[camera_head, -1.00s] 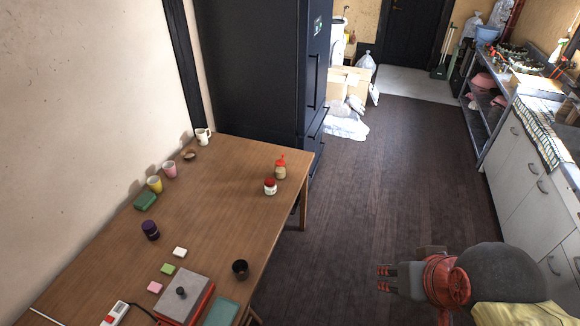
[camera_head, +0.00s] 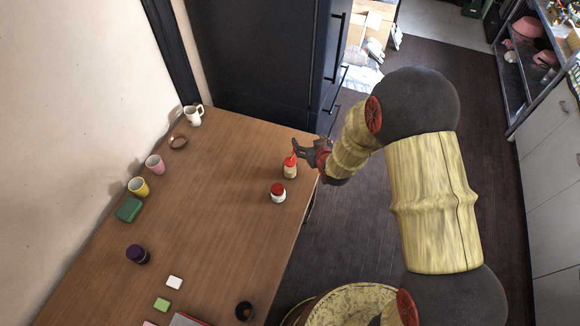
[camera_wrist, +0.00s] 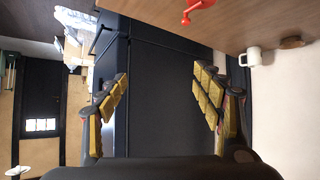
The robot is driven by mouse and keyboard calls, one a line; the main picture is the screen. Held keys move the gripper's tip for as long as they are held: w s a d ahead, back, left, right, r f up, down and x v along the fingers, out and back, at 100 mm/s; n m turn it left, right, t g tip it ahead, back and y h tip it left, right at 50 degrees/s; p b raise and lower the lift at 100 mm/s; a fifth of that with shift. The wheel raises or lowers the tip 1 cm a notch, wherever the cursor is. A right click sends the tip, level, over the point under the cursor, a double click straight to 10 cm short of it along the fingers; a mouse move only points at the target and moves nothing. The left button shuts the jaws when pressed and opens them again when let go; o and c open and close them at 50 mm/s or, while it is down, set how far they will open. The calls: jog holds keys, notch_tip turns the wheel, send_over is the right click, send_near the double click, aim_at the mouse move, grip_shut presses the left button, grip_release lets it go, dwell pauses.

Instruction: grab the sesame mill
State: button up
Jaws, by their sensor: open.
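The sesame mill, which I take to be the small bottle with a red top (camera_head: 290,168), stands upright near the far right edge of the wooden table. Its red top, with a crank-like arm, shows at the upper edge of the wrist view (camera_wrist: 198,10); its body is out of that view. My gripper (camera_head: 305,149) is right above and beside the mill in the head view and partly overlaps its top. In the wrist view my gripper (camera_wrist: 160,75) is open, with nothing between its fingers. Whether a finger touches the mill, I cannot tell.
A white jar with a red lid (camera_head: 278,192) stands close in front of the mill. The dark cabinet (camera_head: 262,60) rises behind the table. The table middle is clear.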

jog(key=t+y+p, duration=0.1)
jog(key=y, duration=0.1)
send_near(293, 168)
jog(key=shift+n, duration=0.4)
jog(key=x, duration=0.5)
jog(key=shift+a+f, duration=0.1)
jog(key=shift+a, duration=0.1)
jog(key=shift+x, duration=1.15)
jog(key=x, duration=0.5)
jog(key=shift+w+b, duration=0.15)
jog(key=shift+b, duration=0.2)
jog(key=c, duration=0.3)
jog(key=c, duration=1.1)
jog(key=shift+t, duration=0.3)
jog(key=shift+c, duration=0.2)
